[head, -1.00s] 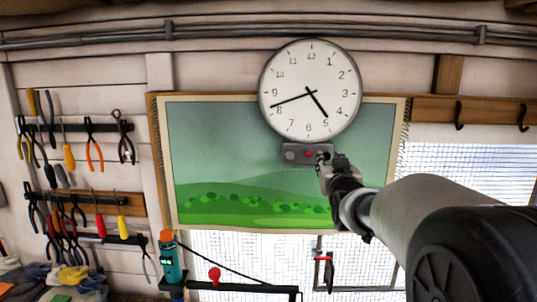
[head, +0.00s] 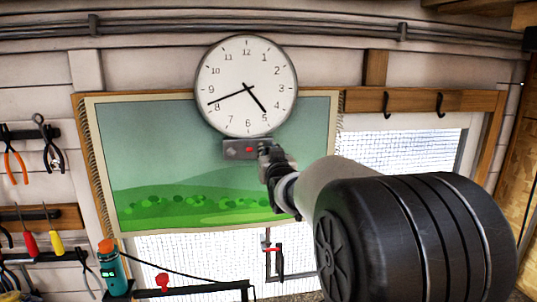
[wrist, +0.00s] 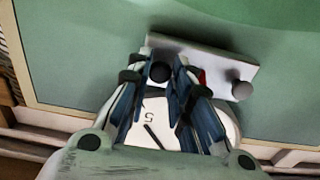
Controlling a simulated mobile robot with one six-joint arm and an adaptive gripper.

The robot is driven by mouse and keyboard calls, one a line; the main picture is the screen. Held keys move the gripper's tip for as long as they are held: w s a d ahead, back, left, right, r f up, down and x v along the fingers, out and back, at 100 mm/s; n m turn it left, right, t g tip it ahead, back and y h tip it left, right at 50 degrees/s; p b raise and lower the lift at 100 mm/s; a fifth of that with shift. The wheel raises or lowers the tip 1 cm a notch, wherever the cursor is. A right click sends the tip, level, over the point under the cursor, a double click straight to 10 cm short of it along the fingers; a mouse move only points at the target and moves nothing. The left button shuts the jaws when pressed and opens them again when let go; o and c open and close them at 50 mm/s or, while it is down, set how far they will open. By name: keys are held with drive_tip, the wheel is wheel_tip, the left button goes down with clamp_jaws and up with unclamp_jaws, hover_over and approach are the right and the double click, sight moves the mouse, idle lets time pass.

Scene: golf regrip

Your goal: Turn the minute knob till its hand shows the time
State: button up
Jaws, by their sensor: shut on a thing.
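My gripper (head: 266,150) is at the box's right end in the head view. In the wrist view its fingers (wrist: 160,78) are shut around the black knob. The wrist view shows only part of the clock, upside down.
The green landscape poster (head: 140,165) lies behind the box. Pliers (head: 50,155) and screwdrivers (head: 30,242) hang at left. Hooks (head: 439,104) are on a wooden rail at right. A teal and orange device (head: 110,270) stands at lower left.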

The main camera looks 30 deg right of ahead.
drive_tip(key=shift+f+m+b, duration=0.2)
drive_tip(key=shift+m+b, duration=0.9)
drive_tip(key=shift+b, duration=0.55)
clamp_jaws()
drive_tip(key=shift+r+m+b, duration=0.2)
drive_tip(key=shift+m+b, duration=0.4)
drive_tip(key=shift+m, duration=0.3)
drive_tip(key=o, duration=0.7)
unclamp_jaws()
